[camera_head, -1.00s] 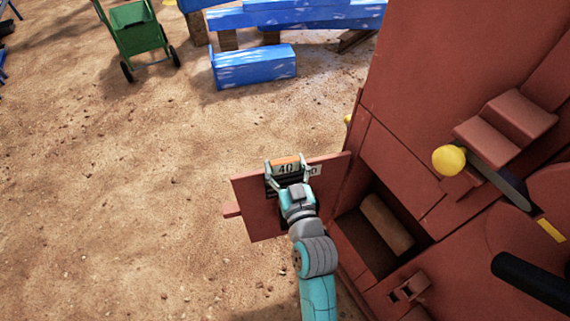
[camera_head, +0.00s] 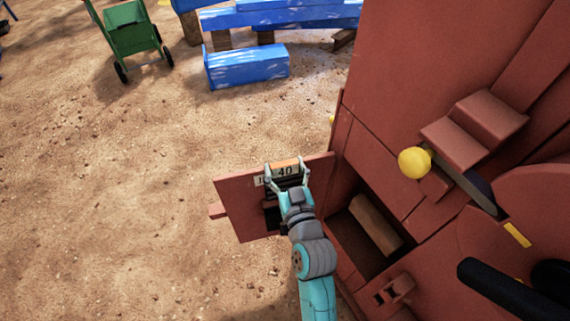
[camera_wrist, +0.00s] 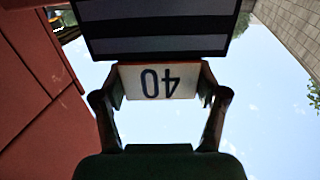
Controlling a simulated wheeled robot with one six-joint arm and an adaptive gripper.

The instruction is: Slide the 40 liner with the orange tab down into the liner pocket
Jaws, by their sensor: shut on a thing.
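My gripper (camera_head: 286,176) is shut on the 40 liner's tab, which has an orange top (camera_head: 285,163) and a white face with a black "40" (camera_head: 285,171). In the wrist view the tab (camera_wrist: 158,82) sits between both fingers, its number upside down. The liner's dark body with grey stripes (camera_wrist: 155,28) extends beyond the tab. In the head view my gripper hides most of the liner. It is in front of a red panel (camera_head: 235,200) standing out from the crusher. I cannot tell which recess is the liner pocket, or whether the liner touches the panel.
A pale label (camera_head: 259,181) on the panel is partly hidden behind the liner. The red crusher body (camera_head: 420,80) fills the right, with an open recess (camera_head: 345,243) holding a tan block (camera_head: 376,224). A yellow knob (camera_head: 414,162) juts out.

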